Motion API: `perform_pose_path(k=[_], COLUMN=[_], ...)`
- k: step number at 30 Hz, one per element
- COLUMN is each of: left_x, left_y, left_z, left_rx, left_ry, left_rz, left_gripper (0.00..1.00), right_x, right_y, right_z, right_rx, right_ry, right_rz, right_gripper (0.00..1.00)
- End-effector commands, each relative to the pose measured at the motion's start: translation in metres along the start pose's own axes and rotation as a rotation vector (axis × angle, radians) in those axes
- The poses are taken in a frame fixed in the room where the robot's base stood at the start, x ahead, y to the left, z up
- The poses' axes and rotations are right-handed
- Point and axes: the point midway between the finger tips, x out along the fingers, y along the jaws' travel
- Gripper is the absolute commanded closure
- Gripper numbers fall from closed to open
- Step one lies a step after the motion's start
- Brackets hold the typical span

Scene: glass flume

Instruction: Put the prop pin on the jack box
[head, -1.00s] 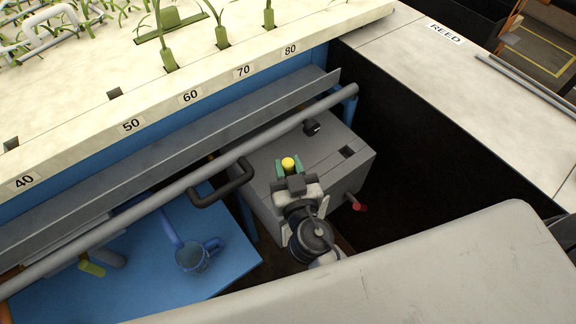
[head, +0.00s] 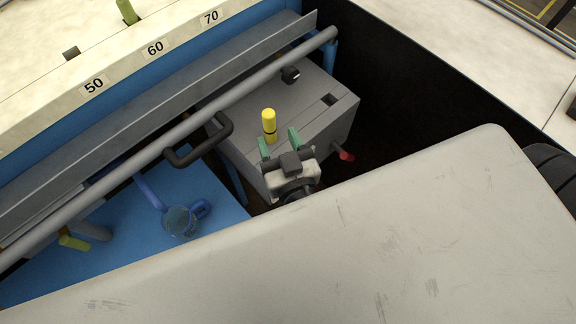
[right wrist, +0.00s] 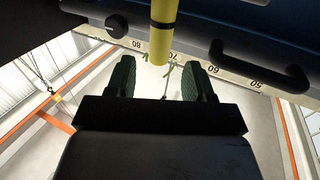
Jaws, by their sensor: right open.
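The yellow prop pin (head: 269,127) stands upright on top of the grey jack box (head: 243,117), which sits below the flume's rail. My right gripper (head: 280,142) has its green fingers spread, just on the near side of the pin, and is empty. In the right wrist view the pin (right wrist: 163,32) shows beyond the open fingers (right wrist: 157,77), apart from them. My left gripper is not in view.
A red-tipped lever (head: 344,155) sticks out from the box. A large pale panel (head: 400,235) fills the foreground.

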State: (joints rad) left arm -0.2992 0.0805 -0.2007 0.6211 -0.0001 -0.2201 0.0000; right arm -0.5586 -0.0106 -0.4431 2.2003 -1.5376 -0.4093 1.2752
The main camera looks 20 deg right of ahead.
Motion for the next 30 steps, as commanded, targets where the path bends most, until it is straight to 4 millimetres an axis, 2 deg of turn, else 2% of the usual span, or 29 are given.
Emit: perform_pose_path(k=[1, 6, 9, 19, 21, 23, 26, 29, 30], left_x=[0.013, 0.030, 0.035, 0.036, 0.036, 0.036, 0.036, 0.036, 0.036], left_y=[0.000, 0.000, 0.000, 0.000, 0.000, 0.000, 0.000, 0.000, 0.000], left_z=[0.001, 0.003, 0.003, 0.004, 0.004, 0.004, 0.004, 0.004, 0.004], left_rx=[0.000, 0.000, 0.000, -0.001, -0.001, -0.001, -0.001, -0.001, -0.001], left_ry=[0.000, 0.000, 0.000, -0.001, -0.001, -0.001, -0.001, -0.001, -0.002], left_rz=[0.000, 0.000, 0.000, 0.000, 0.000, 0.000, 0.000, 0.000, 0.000], left_gripper=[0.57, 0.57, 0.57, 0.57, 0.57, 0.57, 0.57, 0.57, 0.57], right_x=[-0.013, -0.042, -0.053, -0.060, -0.060, -0.059, -0.056, -0.056, -0.058], right_y=[0.000, 0.000, 0.000, 0.000, -0.001, -0.005, -0.014, -0.022, -0.024], right_z=[0.008, 0.006, 0.004, -0.001, 0.004, 0.017, 0.063, 0.129, 0.158], right_rx=[0.000, 0.000, -0.001, 0.000, -0.005, -0.018, -0.066, -0.130, -0.155], right_ry=[-0.003, -0.002, 0.000, 0.001, -0.007, -0.035, -0.128, -0.265, -0.326], right_rz=[-0.001, -0.001, -0.002, 0.000, -0.004, -0.016, -0.057, -0.112, -0.134], right_gripper=[0.47, 0.47, 0.47, 0.47, 0.47, 0.47, 0.47, 0.47, 0.47])
